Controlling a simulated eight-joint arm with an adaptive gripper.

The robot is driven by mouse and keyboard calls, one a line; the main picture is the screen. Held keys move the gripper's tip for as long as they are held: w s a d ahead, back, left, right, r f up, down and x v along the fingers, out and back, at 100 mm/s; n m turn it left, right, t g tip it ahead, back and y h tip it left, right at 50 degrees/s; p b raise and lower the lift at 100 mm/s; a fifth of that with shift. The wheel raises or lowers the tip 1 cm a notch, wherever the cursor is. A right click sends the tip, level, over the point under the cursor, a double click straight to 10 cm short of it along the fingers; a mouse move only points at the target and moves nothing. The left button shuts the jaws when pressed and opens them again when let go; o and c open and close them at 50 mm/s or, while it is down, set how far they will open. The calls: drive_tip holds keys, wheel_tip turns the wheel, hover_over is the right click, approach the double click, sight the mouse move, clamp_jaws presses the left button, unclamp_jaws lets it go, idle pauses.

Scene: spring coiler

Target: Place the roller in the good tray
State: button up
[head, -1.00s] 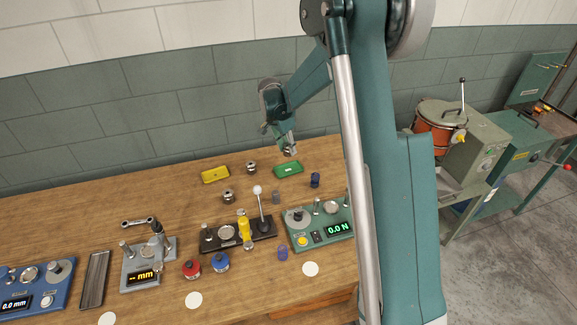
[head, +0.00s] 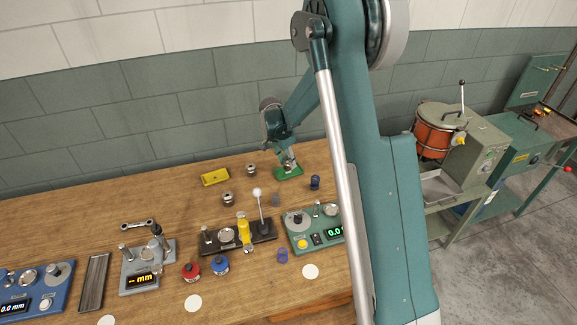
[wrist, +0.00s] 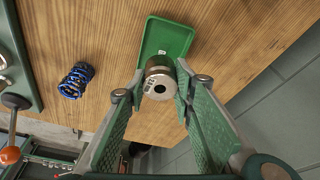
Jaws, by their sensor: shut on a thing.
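The roller (wrist: 160,78) is a short metal cylinder with a hole in its end face. My gripper (wrist: 160,88) is shut on it, with a finger on each side. In the wrist view the roller overlaps the near end of the green tray (wrist: 166,36); I cannot tell whether it touches the tray floor. In the head view my gripper (head: 287,164) is low over the green tray (head: 289,174), near the back of the bench. I cannot read which tray is the good one.
A yellow tray (head: 215,177) lies left of the green one. Two metal rollers (head: 252,170) (head: 227,198) stand between and in front of the trays. A blue spring (head: 315,182) stands right of the green tray, and it also shows in the wrist view (wrist: 76,80). Gauges fill the bench front.

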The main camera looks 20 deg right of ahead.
drive_tip(key=shift+f, duration=1.35)
drive_tip(key=shift+f, duration=0.2)
drive_tip(key=o, duration=0.8)
drive_tip(key=shift+o, duration=0.2)
drive_tip(key=shift+r, duration=0.2)
drive_tip(key=v, duration=1.2)
drive_tip(key=shift+s+r, duration=0.1)
drive_tip(key=shift+r, duration=0.1)
